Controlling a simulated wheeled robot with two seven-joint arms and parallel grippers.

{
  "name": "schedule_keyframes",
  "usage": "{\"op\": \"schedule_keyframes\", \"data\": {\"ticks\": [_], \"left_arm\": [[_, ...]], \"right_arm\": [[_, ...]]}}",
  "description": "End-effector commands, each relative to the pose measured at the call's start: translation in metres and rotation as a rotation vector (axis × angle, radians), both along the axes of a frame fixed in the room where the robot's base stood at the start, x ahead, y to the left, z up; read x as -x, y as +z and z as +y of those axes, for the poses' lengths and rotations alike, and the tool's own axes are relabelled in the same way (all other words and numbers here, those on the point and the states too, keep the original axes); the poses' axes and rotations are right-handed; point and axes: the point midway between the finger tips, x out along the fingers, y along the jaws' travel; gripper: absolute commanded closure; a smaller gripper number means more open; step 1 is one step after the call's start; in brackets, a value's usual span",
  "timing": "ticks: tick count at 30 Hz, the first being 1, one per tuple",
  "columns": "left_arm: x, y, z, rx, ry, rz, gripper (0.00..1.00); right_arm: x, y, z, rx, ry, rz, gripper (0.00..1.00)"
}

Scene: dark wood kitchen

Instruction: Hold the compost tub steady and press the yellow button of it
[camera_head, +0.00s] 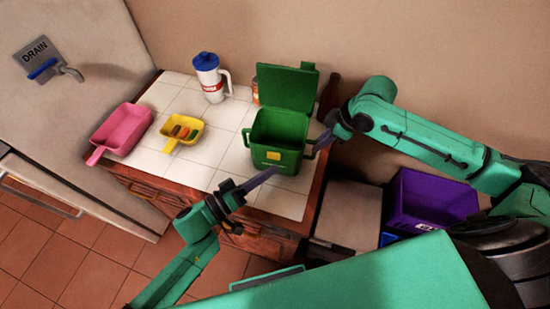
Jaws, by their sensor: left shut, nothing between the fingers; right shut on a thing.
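The green compost tub (260,152) stands upright on the white tiled counter, its lid (287,87) swung up and back. The yellow button (273,156) is on the tub's front wall. My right gripper (319,145) is shut on the tub's right side handle. My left gripper (271,173) is shut and empty, low in front of the tub, its fingertips just below the button. I cannot tell whether they touch the tub.
A yellow tray (191,121) with small coloured pieces and a pink scoop (122,127) lie to the left. A white jug with a blue lid (210,80) and a dark bottle (330,94) stand behind. A purple crate (432,197) is at right. Bare tiles lie between the yellow tray and tub.

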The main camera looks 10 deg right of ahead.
Motion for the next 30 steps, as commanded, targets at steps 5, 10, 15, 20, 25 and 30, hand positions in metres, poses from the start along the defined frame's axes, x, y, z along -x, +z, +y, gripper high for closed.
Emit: {"op": "schedule_keyframes", "data": {"ticks": [5, 10, 15, 20, 25, 30], "left_arm": [[0.008, -0.001, 0.003, 0.000, 0.000, 0.001, 1.00], [0.024, 0.000, 0.010, 0.001, 0.000, 0.002, 1.00], [0.039, 0.000, 0.017, -0.001, 0.000, 0.001, 1.00], [0.046, 0.000, 0.020, 0.000, 0.000, 0.000, 1.00], [0.046, 0.000, 0.020, 0.000, 0.000, 0.000, 1.00], [0.046, 0.000, 0.020, 0.000, 0.000, 0.000, 1.00]], "right_arm": [[0.000, 0.000, -0.001, 0.001, -0.002, -0.001, 1.00], [0.000, 0.000, -0.001, 0.001, -0.002, -0.001, 1.00], [-0.001, 0.000, -0.001, 0.002, -0.002, -0.001, 1.00], [-0.001, 0.000, -0.001, 0.002, -0.002, -0.001, 1.00], [-0.001, 0.000, -0.001, 0.002, -0.002, -0.001, 1.00], [-0.001, 0.000, -0.001, 0.002, -0.002, -0.001, 1.00]]}}
